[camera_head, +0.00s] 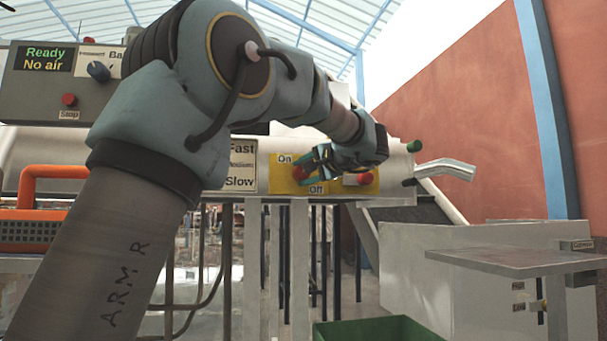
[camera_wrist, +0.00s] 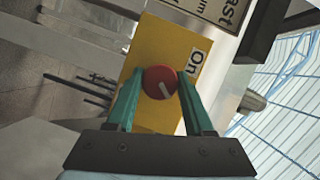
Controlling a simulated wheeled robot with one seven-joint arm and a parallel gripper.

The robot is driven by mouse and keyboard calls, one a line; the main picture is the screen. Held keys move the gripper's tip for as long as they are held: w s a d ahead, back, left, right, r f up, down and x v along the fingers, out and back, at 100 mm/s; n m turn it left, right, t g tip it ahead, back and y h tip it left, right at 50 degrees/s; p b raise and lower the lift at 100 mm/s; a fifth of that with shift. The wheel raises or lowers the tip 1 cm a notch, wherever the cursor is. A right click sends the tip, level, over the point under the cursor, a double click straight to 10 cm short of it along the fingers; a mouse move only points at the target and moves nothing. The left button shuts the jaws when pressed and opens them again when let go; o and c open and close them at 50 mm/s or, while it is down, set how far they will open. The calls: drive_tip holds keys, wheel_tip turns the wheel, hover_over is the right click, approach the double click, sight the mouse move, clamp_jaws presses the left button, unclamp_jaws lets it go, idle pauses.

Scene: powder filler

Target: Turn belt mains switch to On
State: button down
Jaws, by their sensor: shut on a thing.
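The belt mains switch (camera_wrist: 160,82) is a round red knob with a pale pointer mark on a yellow plate (camera_wrist: 150,45). In the wrist view it sits between the two green fingers of my gripper (camera_wrist: 158,88), which are shut on it. The "On" label (camera_wrist: 195,60) is right of the knob there; the pointer mark slants down and right, not straight at that label. In the head view the knob (camera_head: 300,173) is partly covered by my gripper (camera_head: 306,168). "On" stands above it and "Off" (camera_head: 317,189) below.
A red button (camera_head: 364,179) is on the same yellow plate to the right. A Fast/Slow panel (camera_head: 241,166) is at the left. A display (camera_head: 45,59) reads "Ready, No air". A green bin (camera_head: 375,331) and a grey metal stand (camera_head: 515,260) are lower right.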

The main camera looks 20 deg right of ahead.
drive_tip(key=shift+m, duration=0.5)
drive_tip(key=shift+c, duration=1.5)
unclamp_jaws()
drive_tip(key=shift+s, duration=0.1)
drive_tip(key=f+p+v, duration=0.1)
drive_tip(key=p+v, duration=0.1)
drive_tip(key=v, duration=0.8)
drive_tip(key=shift+s+r, duration=0.25)
drive_tip(key=shift+s, duration=0.05)
drive_tip(key=shift+d, duration=0.1)
